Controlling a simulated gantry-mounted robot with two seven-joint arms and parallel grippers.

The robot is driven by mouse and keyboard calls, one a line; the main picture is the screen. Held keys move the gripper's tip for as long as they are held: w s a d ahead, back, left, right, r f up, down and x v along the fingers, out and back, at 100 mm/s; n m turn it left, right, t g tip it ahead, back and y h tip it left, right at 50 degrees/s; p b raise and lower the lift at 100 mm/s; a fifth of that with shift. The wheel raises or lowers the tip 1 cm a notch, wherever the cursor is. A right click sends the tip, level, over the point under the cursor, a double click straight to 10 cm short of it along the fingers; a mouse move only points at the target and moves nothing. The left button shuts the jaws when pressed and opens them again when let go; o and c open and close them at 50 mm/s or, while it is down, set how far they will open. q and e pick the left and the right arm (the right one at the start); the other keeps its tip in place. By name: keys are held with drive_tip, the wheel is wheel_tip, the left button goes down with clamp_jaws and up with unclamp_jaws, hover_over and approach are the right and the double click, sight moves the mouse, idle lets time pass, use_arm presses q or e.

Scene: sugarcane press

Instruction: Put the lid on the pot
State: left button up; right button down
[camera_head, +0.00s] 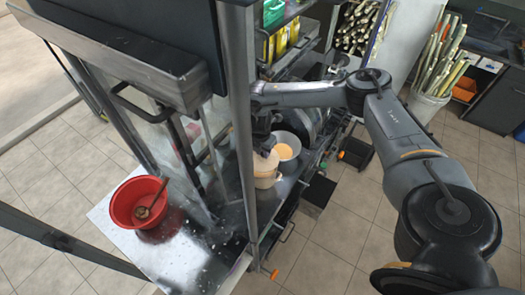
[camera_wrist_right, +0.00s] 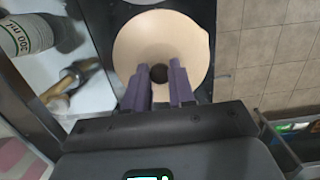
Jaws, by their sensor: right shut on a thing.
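My right gripper (camera_head: 262,140) reaches in from the right in the head view, above a cream pot (camera_head: 265,181) on the metal counter. It is shut on the dark knob of the cream lid (camera_head: 264,160). In the right wrist view the round lid (camera_wrist_right: 160,32) fills the top middle, and the purple fingertips of the gripper (camera_wrist_right: 160,74) are on either side of its knob. In the head view the lid is at the pot's top; I cannot tell whether it rests on the rim. The wrist view hides the pot under the lid. My left gripper is not in view.
A red basin (camera_head: 139,203) with a ladle is on the counter's left end. A metal post (camera_head: 241,110) rises just left of the pot. A labelled bottle (camera_wrist_right: 27,36) shows in the wrist view.

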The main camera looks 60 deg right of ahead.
sight(263, 158)
drive_tip(key=shift+w+f+b, duration=0.1)
drive_tip(key=shift+f+b, duration=1.65)
drive_tip(key=shift+f, duration=0.3)
drive_tip(key=shift+p, duration=0.65)
idle(0.3)
drive_tip(key=shift+f+b, duration=0.3)
drive_tip(key=shift+f, duration=0.25)
drive_tip(key=c, duration=1.2)
unclamp_jaws()
drive_tip(key=shift+d, duration=0.1)
drive_tip(key=shift+r, duration=0.15)
